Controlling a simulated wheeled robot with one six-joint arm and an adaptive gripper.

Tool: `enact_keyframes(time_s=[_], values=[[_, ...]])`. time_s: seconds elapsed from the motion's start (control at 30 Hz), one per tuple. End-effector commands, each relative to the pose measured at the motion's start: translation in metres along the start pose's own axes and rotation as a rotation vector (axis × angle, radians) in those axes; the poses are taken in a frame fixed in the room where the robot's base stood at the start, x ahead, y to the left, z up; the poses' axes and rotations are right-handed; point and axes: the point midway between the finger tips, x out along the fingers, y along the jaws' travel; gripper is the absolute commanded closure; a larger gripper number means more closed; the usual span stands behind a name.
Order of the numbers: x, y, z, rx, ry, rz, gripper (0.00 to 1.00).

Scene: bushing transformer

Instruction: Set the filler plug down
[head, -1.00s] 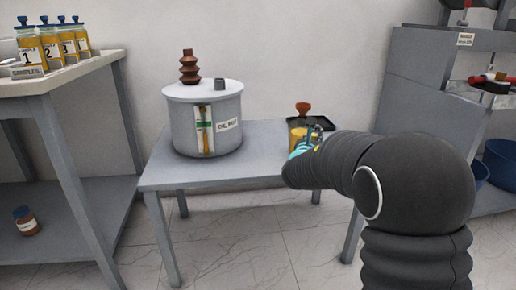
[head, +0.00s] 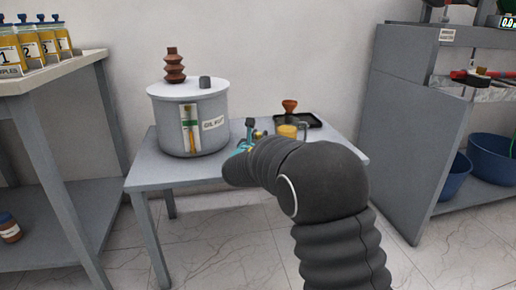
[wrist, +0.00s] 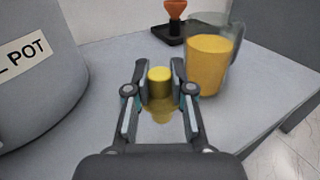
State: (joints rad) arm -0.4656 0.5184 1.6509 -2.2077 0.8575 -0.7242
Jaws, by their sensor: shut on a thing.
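The filler plug is a short yellow cylinder (wrist: 160,76) with a narrower, blurred lower part. My gripper (wrist: 160,88) is shut on it, one finger on each side, and holds it upright. In the head view my gripper (head: 250,134) is over the grey table (head: 150,178), between the oil pot and the beaker, partly hidden by my own arm. The table top (wrist: 265,75) also shows in the wrist view. I cannot tell whether the plug touches the table.
The grey oil pot (head: 165,128) stands left, with a brown ribbed bushing (head: 174,66) and a grey stub (head: 205,82) on its lid. A beaker of yellow oil (wrist: 210,65) stands close right of my gripper. Behind it, an orange funnel (head: 290,105) stands on a black tray (head: 312,122).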

Motion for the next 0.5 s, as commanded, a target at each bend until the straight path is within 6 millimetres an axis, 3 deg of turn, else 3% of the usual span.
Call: enact_keyframes(time_s=[0.37,0.5], values=[[0.0,0.002,-0.039,-0.001,0.001,0.0,1.0],[0.0,0.002,-0.041,0.001,0.0,0.001,1.0]])
